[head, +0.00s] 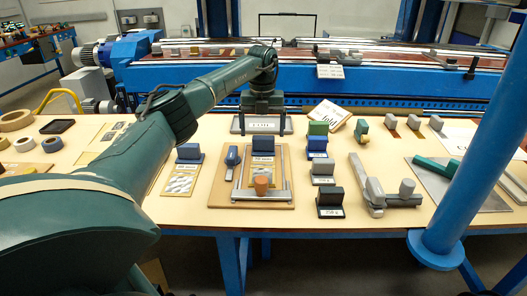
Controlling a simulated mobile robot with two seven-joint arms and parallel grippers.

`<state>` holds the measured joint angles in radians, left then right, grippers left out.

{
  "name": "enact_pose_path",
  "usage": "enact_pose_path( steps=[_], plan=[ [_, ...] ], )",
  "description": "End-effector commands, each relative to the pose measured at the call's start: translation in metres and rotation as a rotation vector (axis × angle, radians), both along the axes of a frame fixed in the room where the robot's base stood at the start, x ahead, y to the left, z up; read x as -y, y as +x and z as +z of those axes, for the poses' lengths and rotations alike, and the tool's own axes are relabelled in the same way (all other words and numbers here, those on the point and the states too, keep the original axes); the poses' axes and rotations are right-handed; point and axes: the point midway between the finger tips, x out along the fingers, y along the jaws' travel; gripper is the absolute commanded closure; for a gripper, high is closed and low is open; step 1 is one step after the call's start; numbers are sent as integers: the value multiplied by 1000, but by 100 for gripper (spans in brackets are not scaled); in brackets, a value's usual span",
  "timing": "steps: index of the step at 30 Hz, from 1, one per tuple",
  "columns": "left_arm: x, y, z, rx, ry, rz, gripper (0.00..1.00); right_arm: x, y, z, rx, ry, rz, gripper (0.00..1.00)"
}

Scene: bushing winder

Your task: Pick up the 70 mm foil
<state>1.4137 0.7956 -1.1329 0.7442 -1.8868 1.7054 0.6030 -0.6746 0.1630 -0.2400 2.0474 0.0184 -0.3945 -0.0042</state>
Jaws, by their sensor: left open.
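My left gripper (262,131) points down over the back of the table, its two fingers spread apart with nothing held between them. Behind and between the fingers is a grey plate (236,125) with a small label, partly covered by the gripper. Just in front of the fingers a dark blue block (263,144) stands on a wooden board (222,190). Another dark blue block (188,151) with a small label stands on a card to the left. The labels are too small to read surely, so I cannot tell which piece is the 70 mm foil. My right gripper is out of view.
Green (318,128), blue (317,142), grey (323,167) and black (329,197) blocks stand in a column right of the board. A blue post (478,155) rises at the right. A blue machine (400,80) spans the back.

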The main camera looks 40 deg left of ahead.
Motion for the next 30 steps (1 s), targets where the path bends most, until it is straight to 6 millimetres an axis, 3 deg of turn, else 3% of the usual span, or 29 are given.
enact_pose_path(
  steps=[10, 20, 30],
  plan=[
    [5, -2, -45, -4, 0, 1, 11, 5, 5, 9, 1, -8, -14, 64],
    [5, -2, -52, 0, 0, 0, 11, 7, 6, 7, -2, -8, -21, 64],
    [5, -2, -52, 0, 0, 0, 39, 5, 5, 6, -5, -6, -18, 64]
  ],
)
